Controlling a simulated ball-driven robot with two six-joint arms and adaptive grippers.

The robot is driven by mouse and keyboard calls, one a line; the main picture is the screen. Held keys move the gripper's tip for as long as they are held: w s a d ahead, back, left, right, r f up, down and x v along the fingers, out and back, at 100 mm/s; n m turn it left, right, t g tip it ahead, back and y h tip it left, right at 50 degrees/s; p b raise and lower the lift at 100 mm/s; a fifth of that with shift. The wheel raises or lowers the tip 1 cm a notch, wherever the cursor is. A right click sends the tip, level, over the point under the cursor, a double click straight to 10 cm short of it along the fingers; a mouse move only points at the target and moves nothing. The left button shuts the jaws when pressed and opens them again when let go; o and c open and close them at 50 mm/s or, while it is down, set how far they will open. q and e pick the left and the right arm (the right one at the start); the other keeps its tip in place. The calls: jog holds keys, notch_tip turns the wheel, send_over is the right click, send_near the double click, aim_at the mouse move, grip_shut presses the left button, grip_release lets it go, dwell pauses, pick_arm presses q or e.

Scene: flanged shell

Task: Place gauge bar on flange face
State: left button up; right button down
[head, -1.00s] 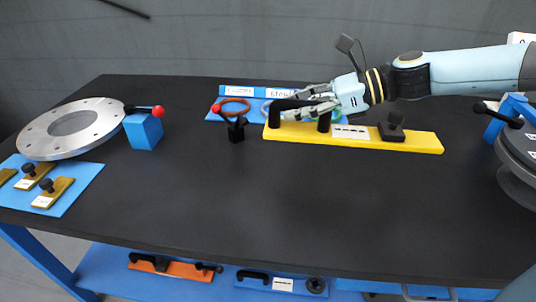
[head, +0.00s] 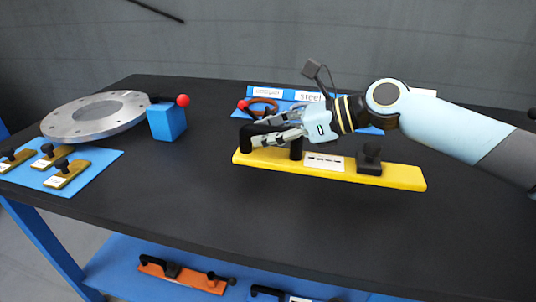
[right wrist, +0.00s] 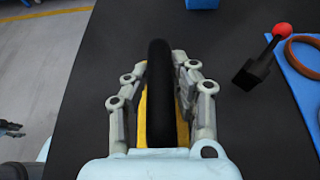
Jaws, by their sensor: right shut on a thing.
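The gauge bar (head: 395,176) is a long yellow bar with a black handle, a white label and a black knob block on top. My right gripper (head: 275,137) is shut on the black handle near the bar's left end. In the right wrist view the handle (right wrist: 160,95) runs between the two fingers, with yellow showing beneath. How far the bar is off the table is hard to tell. The flange face (head: 70,127), a silver ring with bolt holes, lies at the table's left, apart from the bar.
A blue block (head: 167,122) with a red-balled lever stands right beside the flange. A blue mat (head: 95,170) with small brass bars lies in front of it. A labelled blue board (head: 255,91) is behind the gripper. The dark table (head: 200,200) is clear in the middle.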

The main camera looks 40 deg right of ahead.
aim_at(263, 153)
notch_tip(263, 153, down, 4)
jog(key=shift+b, duration=0.8)
jog(key=shift+r, duration=0.1)
jog(key=c, duration=1.1)
grip_release()
